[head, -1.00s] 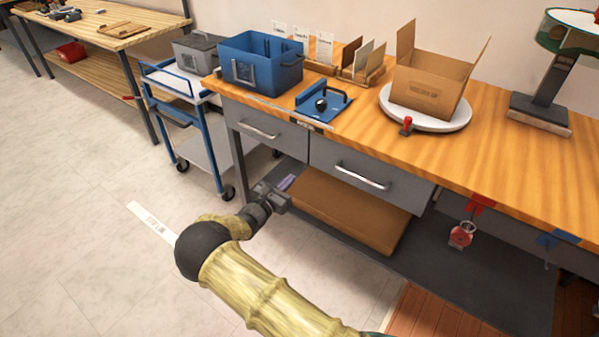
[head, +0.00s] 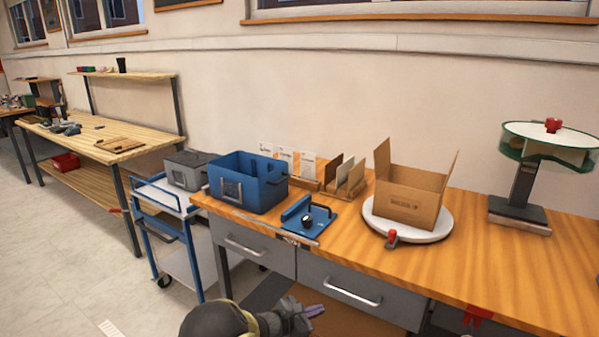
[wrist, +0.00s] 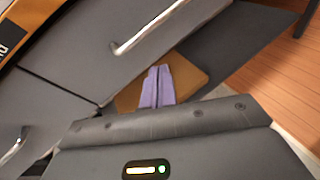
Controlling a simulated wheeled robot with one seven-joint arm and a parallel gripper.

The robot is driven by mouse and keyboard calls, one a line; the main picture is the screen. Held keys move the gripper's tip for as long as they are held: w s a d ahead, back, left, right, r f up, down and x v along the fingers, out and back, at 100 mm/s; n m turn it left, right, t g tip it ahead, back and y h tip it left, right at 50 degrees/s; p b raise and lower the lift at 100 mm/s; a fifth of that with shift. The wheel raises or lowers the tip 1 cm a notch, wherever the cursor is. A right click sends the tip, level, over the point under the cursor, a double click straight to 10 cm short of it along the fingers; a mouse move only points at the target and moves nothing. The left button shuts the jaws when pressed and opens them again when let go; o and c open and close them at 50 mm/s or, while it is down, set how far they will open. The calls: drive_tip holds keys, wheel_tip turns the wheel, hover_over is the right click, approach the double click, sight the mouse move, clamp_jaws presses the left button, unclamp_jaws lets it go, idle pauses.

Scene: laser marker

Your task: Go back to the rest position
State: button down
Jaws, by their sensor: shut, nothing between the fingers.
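My gripper (head: 316,311) shows at the bottom edge of the head view, in front of the workbench drawers and below the bench top. Its purple fingers (wrist: 158,87) are together in the wrist view, with nothing between them. Part of my arm shows beside it; the rest is cut off by the lower edge. In the wrist view a grey drawer front with a silver handle (wrist: 150,27) lies beyond the fingers, and a brown board (wrist: 190,80) lies on the lower shelf behind them.
The wooden bench top (head: 500,250) carries a blue bin (head: 262,190), a blue fixture (head: 322,213), an open cardboard box (head: 400,208) on a white turntable (head: 440,228), and a stand (head: 520,185). A blue cart (head: 180,232) stands left of the bench. Open floor (head: 60,260) lies further left.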

drive_tip(key=s+d+r+m+g+y, duration=0.35)
drive_tip(key=s+d+m+g, duration=0.35)
drive_tip(key=s+d+m, duration=0.35)
drive_tip(key=s+r+m+t+y, duration=0.1)
drive_tip(key=s+r+m+y, duration=0.4)
drive_tip(key=s, duration=0.3)
drive_tip(key=s+r+m+y, duration=0.3)
drive_tip(key=s+r+m, duration=0.1)
drive_tip(key=s+m, duration=0.35)
drive_tip(key=w+p+v, duration=0.2)
drive_tip(key=p+v, duration=0.7)
drive_tip(key=w+r+p+v, duration=0.1)
drive_tip(key=w+p+v, duration=0.1)
drive_tip(key=p+v, duration=0.8)
drive_tip(key=shift+s+d, duration=0.2)
drive_tip(key=shift+d, duration=0.2)
drive_tip(key=shift+r, duration=0.15)
